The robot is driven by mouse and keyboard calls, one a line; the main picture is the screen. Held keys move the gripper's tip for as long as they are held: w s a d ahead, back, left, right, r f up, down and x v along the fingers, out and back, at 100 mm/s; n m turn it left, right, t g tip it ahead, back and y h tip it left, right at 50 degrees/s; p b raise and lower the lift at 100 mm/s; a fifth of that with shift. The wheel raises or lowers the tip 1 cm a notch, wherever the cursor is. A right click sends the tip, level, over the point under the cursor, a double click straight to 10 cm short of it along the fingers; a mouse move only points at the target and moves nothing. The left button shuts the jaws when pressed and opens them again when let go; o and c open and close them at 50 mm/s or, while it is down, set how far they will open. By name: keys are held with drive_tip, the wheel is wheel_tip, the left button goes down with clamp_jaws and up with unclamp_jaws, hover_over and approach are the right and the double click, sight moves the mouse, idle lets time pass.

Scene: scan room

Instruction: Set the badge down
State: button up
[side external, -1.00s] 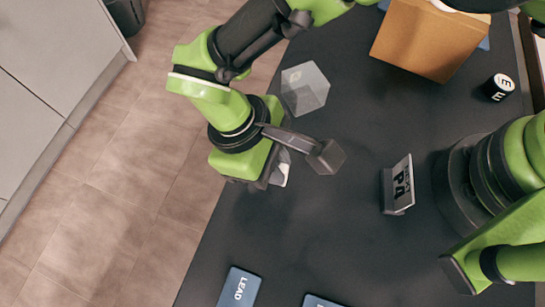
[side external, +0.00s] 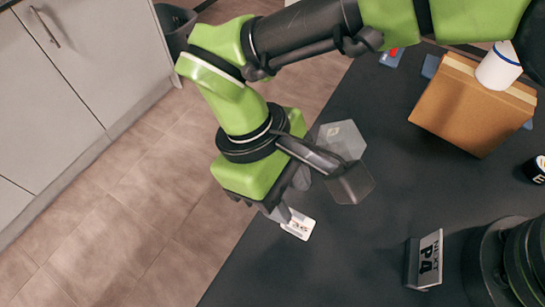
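The badge (side external: 299,224) is a small white card with red and dark print, low in the middle of the side external view. It sits at the fingertips of my gripper (side external: 282,209), which points down near the left edge of the dark table (side external: 345,270). The fingers appear closed on the upper left part of the badge and hide that part. The badge is tilted in the picture. I cannot tell whether its lower edge touches the table.
A clear block (side external: 342,138) stands behind my gripper. A sign reading "NEXT P4" (side external: 425,260) stands to the right. A cardboard box (side external: 465,112) bears a white cylinder (side external: 498,68). A dark can (side external: 538,170) is at the right edge. The table between badge and sign is clear.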

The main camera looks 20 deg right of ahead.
drive_tip(key=shift+v, duration=2.95)
drive_tip(key=w+d+r+m+t+y, duration=0.1)
drive_tip(key=w+d+r+m+y, duration=0.15)
drive_tip(key=d+r, duration=0.5)
drive_tip(key=w+d+r+m+t+y, duration=0.2)
drive_tip(key=w+d+r, duration=0.1)
drive_tip(key=d+r, duration=0.45)
drive_tip(key=s+d+r+m+t, duration=0.1)
drive_tip(key=s+d+m+t, duration=0.6)
drive_tip(key=s+d, duration=0.4)
drive_tip(key=d+m, duration=0.1)
drive_tip(key=d, duration=0.3)
drive_tip(key=shift+s+d+r+m+y, duration=0.2)
drive_tip(key=shift+s+r+m+y, duration=0.1)
drive_tip(key=shift+r+m+y, duration=0.1)
